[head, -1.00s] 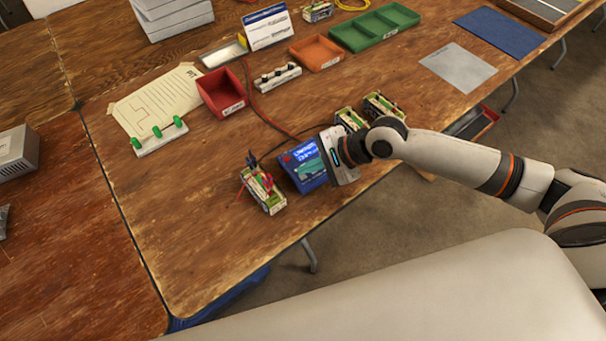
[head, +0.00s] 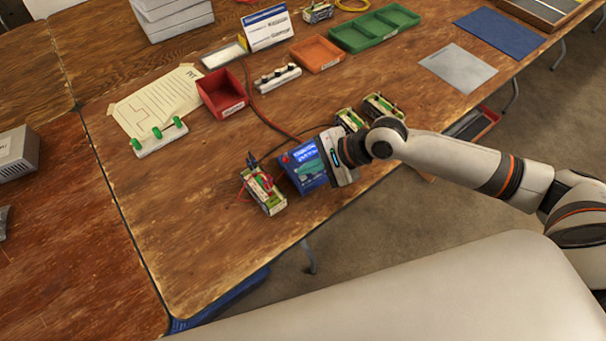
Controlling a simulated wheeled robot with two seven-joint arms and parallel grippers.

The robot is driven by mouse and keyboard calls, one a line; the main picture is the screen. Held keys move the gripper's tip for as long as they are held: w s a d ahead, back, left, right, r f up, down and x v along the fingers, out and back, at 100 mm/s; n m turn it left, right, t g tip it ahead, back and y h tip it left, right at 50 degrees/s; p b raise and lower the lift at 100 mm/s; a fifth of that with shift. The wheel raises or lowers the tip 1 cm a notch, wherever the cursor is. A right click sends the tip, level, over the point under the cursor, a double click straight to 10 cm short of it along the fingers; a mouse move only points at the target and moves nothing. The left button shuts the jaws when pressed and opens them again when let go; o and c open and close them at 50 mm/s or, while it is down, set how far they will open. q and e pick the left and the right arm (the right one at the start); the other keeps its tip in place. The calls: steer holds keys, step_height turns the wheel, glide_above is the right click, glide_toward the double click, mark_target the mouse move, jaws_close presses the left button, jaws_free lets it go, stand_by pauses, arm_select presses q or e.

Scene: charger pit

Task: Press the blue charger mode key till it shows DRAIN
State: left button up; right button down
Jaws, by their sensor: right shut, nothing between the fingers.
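The blue charger (head: 305,168) stands near the front edge of the wooden table, with a lit screen on its face. The screen text is too small to read, and I cannot make out the mode key. My right gripper (head: 326,160) is at the charger's right side, shut and empty. Its body covers the right part of the charger, and its fingertips are hard to see. I cannot tell whether they touch the charger. A battery pack (head: 264,190) with red and dark wires sits just left of the charger. My left gripper is not in view.
Two more packs (head: 351,120) (head: 380,106) stand right of the charger, close to my right arm. A red bin (head: 222,94), an orange tray (head: 316,54) and a green tray (head: 374,27) lie farther back. A cable (head: 262,112) runs back from the charger. The front left table is clear.

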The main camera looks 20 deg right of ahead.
stand_by(0.8)
steer(key=shift+f+p, duration=0.2)
steer(key=shift+p, duration=0.2)
steer(key=shift+f, duration=0.25)
steer(key=shift+f, duration=0.4)
stand_by(0.5)
steer(key=shift+p, duration=0.3)
steer(key=shift+r+p, duration=0.8)
steer(key=shift+p, duration=0.45)
steer(key=shift+r, duration=0.1)
